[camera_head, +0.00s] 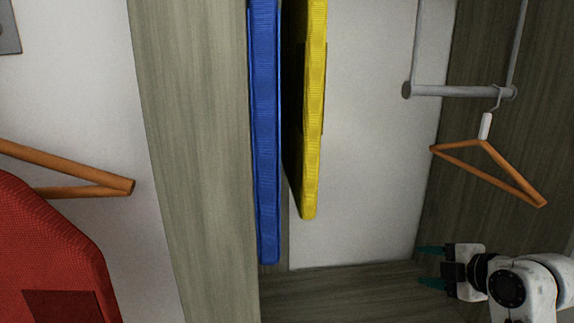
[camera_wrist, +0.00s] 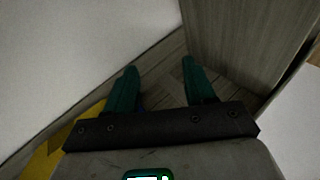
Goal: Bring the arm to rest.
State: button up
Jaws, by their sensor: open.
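My gripper (camera_head: 430,265) is at the lower right of the head view, inside the wardrobe-like alcove. Its two teal fingers point left and stand apart with nothing between them. In the wrist view my gripper (camera_wrist: 160,85) also shows open and empty, above a wood-grain surface. My white arm comes in from the lower right corner of the head view.
A wooden hanger (camera_head: 490,172) hangs from a grey rail (camera_head: 460,91) above my gripper. Blue (camera_head: 265,130) and yellow (camera_head: 314,120) hanging items are left of it. A wood-grain panel (camera_head: 195,150) separates them from a red item (camera_head: 45,250) and another wooden hanger (camera_head: 70,170).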

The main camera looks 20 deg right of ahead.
jog(key=s+a+f+m+g+y, duration=0.15)
jog(key=s+a+f+m, duration=0.25)
jog(key=a+f, duration=0.4)
jog(key=s+a+f+m+g, duration=0.35)
jog(key=s+a+f, duration=0.2)
jog(key=f, duration=0.45)
jog(key=s+a+f+m+g, duration=0.1)
jog(key=s+f+m+g, duration=0.1)
jog(key=s, duration=0.4)
jog(key=s+a+f+m+g+h, duration=0.1)
jog(key=s+a+f+m, duration=0.1)
jog(key=s, duration=0.4)
jog(key=s+a+f+m+g+h, duration=0.1)
jog(key=s+f+m+g, duration=0.1)
jog(key=s+f+m, duration=0.2)
jog(key=shift+s+a+f+g, duration=0.15)
jog(key=shift+s+f+g, duration=0.15)
jog(key=shift+s+f, duration=0.7)
